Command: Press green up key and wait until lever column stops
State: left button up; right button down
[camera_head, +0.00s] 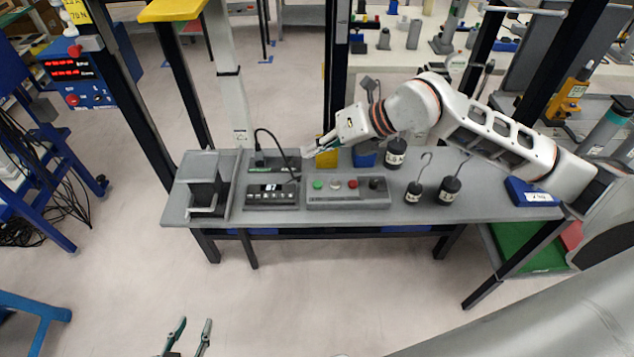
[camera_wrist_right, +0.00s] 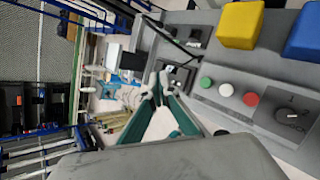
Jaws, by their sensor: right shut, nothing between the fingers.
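A grey control box (camera_head: 350,203) sits on the bench with a green key (camera_head: 318,184), a pale key, a red key and a black knob. The green key (camera_wrist_right: 206,82) also shows in the right wrist view, uncovered. My right gripper (camera_head: 308,151) is shut and empty, above the bench behind and slightly left of the green key, apart from it. Its teal fingers (camera_wrist_right: 160,90) show in the wrist view. A pale upright column (camera_head: 229,85) stands behind the bench; I cannot tell whether it moves. My left gripper (camera_head: 190,335) is open and empty, low in front of the bench.
A small display unit (camera_head: 271,195) with a black cable sits left of the control box. A grey block-shaped device (camera_head: 203,182) stands at the bench's left end. Yellow (camera_wrist_right: 240,25) and blue (camera_head: 366,156) blocks and hooked black weights (camera_head: 449,190) stand around the box.

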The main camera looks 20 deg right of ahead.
aim_at(320, 184)
jog(key=shift+w+d+f+h, duration=0.15)
jog(key=shift+w+d+h, duration=0.1)
jog(key=shift+d, duration=0.3)
jog(key=shift+w+d+f+h, duration=0.1)
jog(key=shift+w+d+h, duration=0.15)
jog(key=shift+d, duration=0.3)
jog(key=shift+s+f, duration=0.1)
jog(key=shift+f, duration=0.05)
notch_tip(320, 184, down, 8)
jog(key=b, duration=0.5)
jog(key=shift+f, duration=0.25)
dwell(0.5)
jog(key=shift+f, duration=0.15)
